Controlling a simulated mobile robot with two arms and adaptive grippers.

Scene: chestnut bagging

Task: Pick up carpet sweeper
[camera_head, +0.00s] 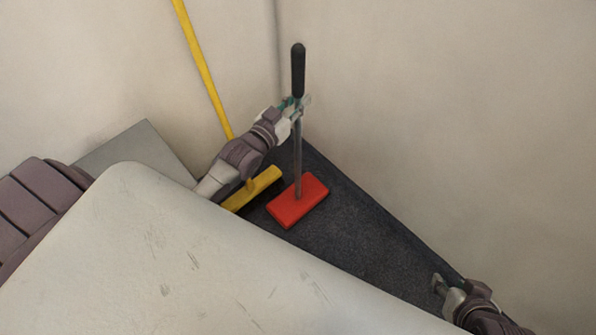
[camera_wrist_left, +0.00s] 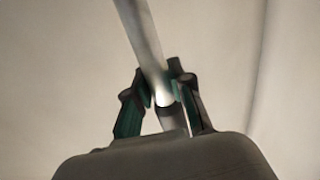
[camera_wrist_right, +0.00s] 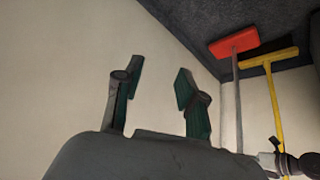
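The carpet sweeper has a red rectangular head (camera_head: 297,203), a grey metal pole and a black grip at the top. It stands upright in the corner, its head at the dark floor. My left gripper (camera_head: 296,103) is closed around the pole just below the black grip. In the left wrist view its fingers (camera_wrist_left: 164,92) press on the pole from both sides. The red head (camera_wrist_right: 234,42) also shows in the right wrist view. My right gripper (camera_head: 440,284) is low at the right near the wall, its fingers (camera_wrist_right: 157,88) apart and empty.
A yellow broom (camera_head: 254,188) leans against the wall just left of the sweeper, close to my left arm. Beige walls (camera_head: 420,100) meet behind the sweeper. The dark floor (camera_head: 350,235) right of the red head is clear.

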